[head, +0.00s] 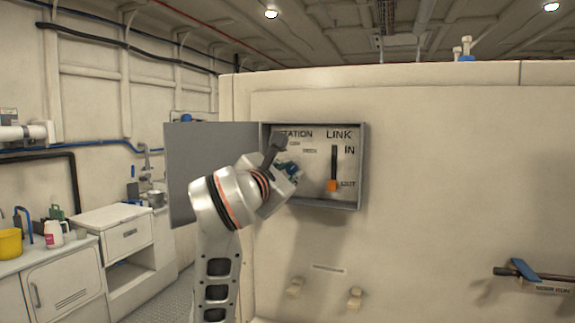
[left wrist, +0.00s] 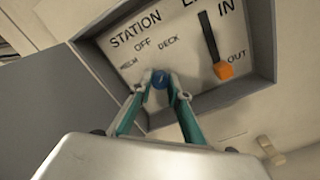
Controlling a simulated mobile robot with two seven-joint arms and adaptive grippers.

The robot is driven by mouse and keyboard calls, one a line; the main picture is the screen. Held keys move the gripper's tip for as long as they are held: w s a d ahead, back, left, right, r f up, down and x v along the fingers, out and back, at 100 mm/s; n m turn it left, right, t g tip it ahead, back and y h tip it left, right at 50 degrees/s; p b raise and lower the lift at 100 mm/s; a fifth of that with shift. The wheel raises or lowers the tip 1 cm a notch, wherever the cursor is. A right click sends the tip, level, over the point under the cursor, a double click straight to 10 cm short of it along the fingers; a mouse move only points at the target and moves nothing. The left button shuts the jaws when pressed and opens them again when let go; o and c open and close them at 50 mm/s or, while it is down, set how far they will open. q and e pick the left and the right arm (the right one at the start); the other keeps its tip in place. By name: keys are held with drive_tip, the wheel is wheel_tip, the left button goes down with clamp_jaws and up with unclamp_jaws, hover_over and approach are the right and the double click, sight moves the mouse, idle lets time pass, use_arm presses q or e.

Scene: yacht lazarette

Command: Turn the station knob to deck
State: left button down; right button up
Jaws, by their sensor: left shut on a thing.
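Which mark the knob points to I cannot tell. In the head view my left gripper (head: 290,168) is at the panel and its wrist hides most of the knob. My right gripper is not in view.
The LINK slider (head: 332,186) has an orange handle low at OUT, to the right of the knob. The panel sits in a grey box (head: 363,150) whose door (head: 190,150) stands open to the left.

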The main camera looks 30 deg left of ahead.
use_arm(q)
drive_tip(key=shift+f+m, duration=0.15)
drive_tip(key=shift+m, duration=0.55)
drive_tip(key=c, duration=1.9)
unclamp_jaws()
